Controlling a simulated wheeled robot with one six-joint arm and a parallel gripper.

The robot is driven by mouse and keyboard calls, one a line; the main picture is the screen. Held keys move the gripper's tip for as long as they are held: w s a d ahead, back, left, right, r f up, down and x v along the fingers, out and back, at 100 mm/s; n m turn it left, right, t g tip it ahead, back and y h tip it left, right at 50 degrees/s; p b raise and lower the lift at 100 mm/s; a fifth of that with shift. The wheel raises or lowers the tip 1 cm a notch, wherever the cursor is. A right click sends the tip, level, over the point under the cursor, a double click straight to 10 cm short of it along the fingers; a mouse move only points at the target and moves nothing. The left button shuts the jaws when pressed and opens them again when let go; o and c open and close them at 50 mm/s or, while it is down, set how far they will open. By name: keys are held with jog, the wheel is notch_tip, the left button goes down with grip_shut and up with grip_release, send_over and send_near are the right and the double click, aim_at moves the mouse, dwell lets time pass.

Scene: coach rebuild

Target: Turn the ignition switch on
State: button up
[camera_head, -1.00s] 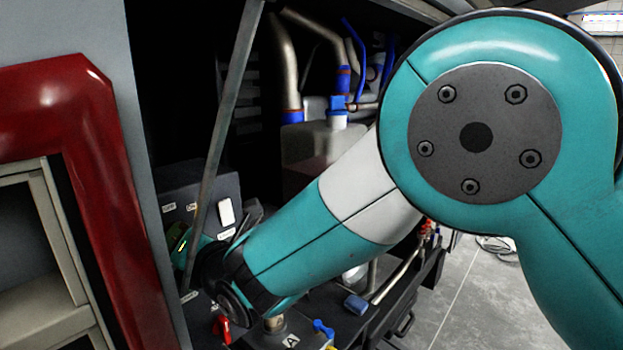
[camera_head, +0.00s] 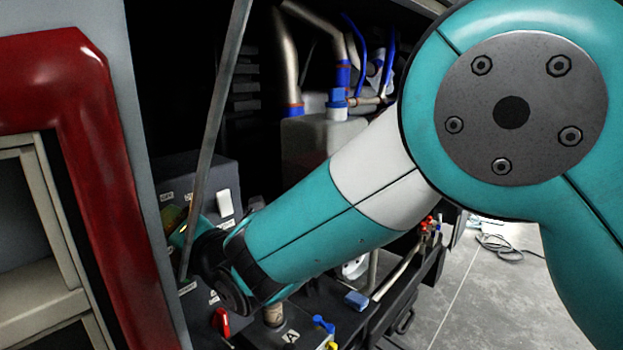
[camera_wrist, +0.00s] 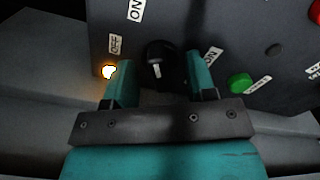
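In the wrist view a black rotary switch (camera_wrist: 166,64) with a white pointer mark sits on a dark grey panel (camera_wrist: 240,30). An OFF label is to its upper left and an ON label to its right. My gripper (camera_wrist: 161,72) has its two teal fingers apart, one on each side of the knob. A gap shows on the left; the right finger is very near the knob, and contact there is unclear. In the head view my arm and a grey strut hide most of the gripper and the switch.
A bright lamp (camera_wrist: 109,71) glows beside the left finger. A green button (camera_wrist: 240,83) and a red button (camera_wrist: 315,12) are to the right. In the head view a slanted grey strut (camera_head: 215,130) crosses close to my wrist, and a red handle (camera_head: 220,322) lies below.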

jog(key=b+v, duration=0.3)
jog(key=v, duration=0.6)
dwell(0.4)
jog(key=b+v, duration=1.2)
jog(key=v, duration=0.5)
jog(key=w+d+f+m+g+h, duration=0.1)
jog(key=d+f+m+g+h, duration=0.45)
jog(key=f+m, duration=0.7)
jog(key=s+d+f+m+g+h, duration=0.3)
jog(key=s+d+m+g, duration=0.3)
jog(key=d+m, duration=0.4)
jog(key=s+m+h, duration=0.1)
jog(key=m, duration=0.3)
jog(key=shift+s+d, duration=0.2)
jog(key=shift+s, duration=0.1)
